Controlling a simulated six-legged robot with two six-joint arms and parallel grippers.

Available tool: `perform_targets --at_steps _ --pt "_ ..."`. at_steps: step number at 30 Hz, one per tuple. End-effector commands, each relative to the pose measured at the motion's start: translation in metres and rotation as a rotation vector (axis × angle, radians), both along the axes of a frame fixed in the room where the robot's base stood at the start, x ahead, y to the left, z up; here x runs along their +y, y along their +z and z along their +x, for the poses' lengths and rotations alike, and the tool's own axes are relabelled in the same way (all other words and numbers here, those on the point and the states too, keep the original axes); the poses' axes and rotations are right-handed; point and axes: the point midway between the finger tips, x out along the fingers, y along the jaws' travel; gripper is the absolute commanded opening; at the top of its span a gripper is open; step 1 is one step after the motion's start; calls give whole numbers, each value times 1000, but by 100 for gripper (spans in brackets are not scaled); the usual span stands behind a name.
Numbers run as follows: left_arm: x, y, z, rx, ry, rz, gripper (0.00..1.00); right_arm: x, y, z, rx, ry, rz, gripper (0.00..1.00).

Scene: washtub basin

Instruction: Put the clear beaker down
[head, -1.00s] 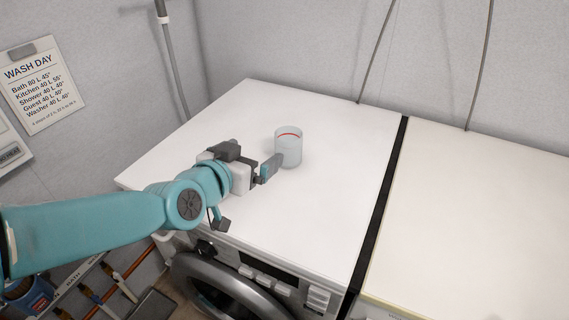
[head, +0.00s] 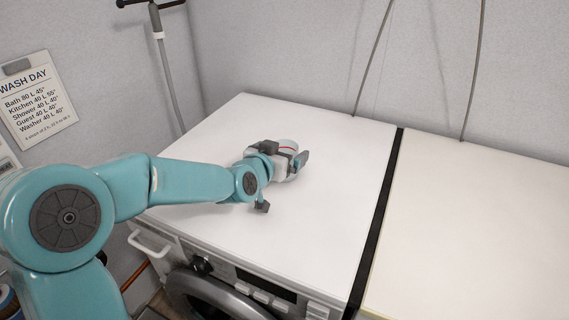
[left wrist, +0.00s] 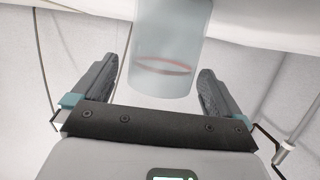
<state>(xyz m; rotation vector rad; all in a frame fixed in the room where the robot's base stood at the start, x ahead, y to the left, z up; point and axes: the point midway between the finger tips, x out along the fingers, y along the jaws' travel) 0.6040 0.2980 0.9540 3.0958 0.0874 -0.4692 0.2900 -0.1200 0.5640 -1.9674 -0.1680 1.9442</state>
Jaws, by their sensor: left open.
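The clear beaker (head: 288,144), with a red line around it, is on the white washer top (head: 330,200) in the head view. My gripper hides its lower part there, so its contact with the surface cannot be seen. My left gripper (head: 290,158) is open at the beaker. In the left wrist view the beaker (left wrist: 170,45) lies between the two spread fingers of the left gripper (left wrist: 160,75), with a gap on each side. My right gripper is not in view.
A dark gap (head: 377,215) separates the washer from a cream top (head: 480,230) at the right. Both tops are otherwise clear. The grey wall (head: 300,50) stands behind, with hanging cables. A grey pole (head: 167,75) stands at the back left, near a wash-day sign (head: 38,98).

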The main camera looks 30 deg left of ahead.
Motion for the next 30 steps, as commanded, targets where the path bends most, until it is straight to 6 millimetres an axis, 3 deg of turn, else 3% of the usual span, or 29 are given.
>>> perform_targets --at_steps 4,11,16,18,26,30 --pt "2 -4 14 -1 1 0 100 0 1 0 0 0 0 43" --pt "2 -4 16 -1 1 0 100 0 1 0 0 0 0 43" --pt "2 -4 15 -1 1 0 45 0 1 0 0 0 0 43" --pt "2 -4 15 -1 1 0 40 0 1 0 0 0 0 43" --pt "2 -2 15 -2 1 0 40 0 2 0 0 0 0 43" --pt "2 11 15 -3 0 2 40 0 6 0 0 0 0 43"
